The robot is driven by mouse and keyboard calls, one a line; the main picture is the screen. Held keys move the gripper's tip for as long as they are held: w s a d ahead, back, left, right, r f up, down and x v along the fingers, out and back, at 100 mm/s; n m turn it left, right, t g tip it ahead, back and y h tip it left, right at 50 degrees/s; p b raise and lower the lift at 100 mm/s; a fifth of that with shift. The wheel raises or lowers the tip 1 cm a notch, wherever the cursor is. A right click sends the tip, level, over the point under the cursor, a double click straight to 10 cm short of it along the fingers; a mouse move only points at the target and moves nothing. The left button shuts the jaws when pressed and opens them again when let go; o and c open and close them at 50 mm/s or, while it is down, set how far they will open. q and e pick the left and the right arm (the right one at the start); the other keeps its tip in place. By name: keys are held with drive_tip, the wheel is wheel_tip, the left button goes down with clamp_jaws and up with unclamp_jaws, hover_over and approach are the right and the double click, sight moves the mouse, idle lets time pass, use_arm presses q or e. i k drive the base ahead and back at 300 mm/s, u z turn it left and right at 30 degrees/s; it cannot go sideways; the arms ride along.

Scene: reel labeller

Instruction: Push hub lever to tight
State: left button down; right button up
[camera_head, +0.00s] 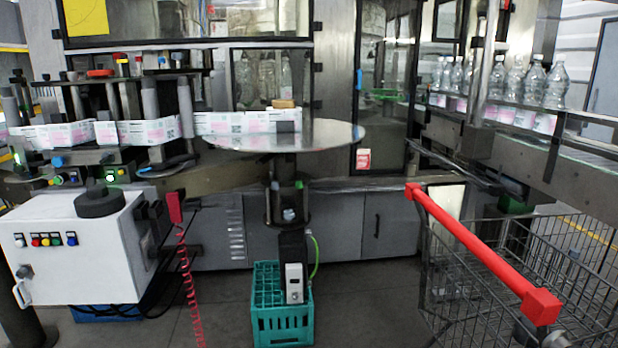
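The reel labeller stands across the middle and left of the view. Its round metal reel plate (330,133) sits on a dark post, with the label strip (240,123) running along its back left edge. A small brown block (283,104) shows above the plate, on or behind the strip; I cannot tell what it is. I cannot make out a hub lever clearly, nor its position. Below the plate are a dark mount (287,203) and a white-fronted box (294,283). Neither of my grippers is in view.
A white control box (75,255) with coloured buttons stands at left, with a red coiled cord (187,275) hanging beside it. A green crate (282,322) is on the floor below the plate. A red-handled cart (485,255) fills the lower right. Clear bottles (515,80) line a conveyor.

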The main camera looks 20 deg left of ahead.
sight(268, 157)
drive_tip(key=z, duration=0.2)
drive_tip(key=k, duration=0.25)
drive_tip(key=u, duration=0.85)
drive_tip(key=i, duration=0.75)
drive_tip(key=u, duration=0.35)
drive_tip(key=i, duration=1.1)
drive_tip(key=z, duration=0.65)
